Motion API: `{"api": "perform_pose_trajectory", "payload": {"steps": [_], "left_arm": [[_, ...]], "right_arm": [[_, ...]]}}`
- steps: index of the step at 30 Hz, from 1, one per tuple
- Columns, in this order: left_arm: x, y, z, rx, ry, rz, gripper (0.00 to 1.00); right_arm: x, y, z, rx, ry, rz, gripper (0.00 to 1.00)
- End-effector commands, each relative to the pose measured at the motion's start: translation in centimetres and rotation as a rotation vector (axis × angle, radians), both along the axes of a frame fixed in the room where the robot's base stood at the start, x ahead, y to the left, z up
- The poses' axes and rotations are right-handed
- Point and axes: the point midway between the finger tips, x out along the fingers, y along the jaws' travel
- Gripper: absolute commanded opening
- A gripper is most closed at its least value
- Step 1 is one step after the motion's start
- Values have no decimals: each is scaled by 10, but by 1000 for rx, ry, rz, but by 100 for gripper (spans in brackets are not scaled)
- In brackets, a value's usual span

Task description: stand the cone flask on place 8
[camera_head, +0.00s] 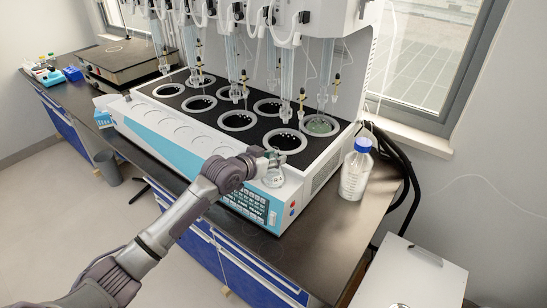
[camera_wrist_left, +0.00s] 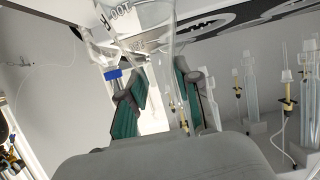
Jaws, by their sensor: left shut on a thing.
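My left gripper (camera_head: 262,160) is shut on the clear cone flask (camera_head: 273,178) at the front right corner of the distiller (camera_head: 165,130). The flask hangs over the front panel near the keypad; I cannot tell whether its base touches anything. In the left wrist view the two green-padded fingers (camera_wrist_left: 158,100) stand either side of the clear flask (camera_wrist_left: 150,45) with printed marks on its glass. The distiller has two rows of ringed black wells and a row of flat round marks along its front ledge. No place numbers are readable. My right gripper is out of view.
A bottle with a blue cap (camera_head: 355,170) stands on the dark bench right of the distiller, by black hoses. A glass vessel sits in the rightmost back well (camera_head: 320,125). Tubes and clear columns hang above the wells. A white box (camera_head: 410,275) stands at the lower right.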

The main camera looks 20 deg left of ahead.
Motion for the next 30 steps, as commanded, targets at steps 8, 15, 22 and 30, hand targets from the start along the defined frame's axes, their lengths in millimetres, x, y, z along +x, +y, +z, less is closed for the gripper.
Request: {"api": "perform_pose_trajectory", "payload": {"steps": [8, 15, 22, 30], "left_arm": [[0, 0, -2, 0, 1, 0, 58], [0, 0, -1, 0, 1, 0, 58], [-20, 8, 7, 2, 0, -1, 58], [-71, 27, 30, 5, 0, -1, 58]], "right_arm": [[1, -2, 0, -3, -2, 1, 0], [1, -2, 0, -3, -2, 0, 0], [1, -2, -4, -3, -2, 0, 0], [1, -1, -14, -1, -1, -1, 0]]}}
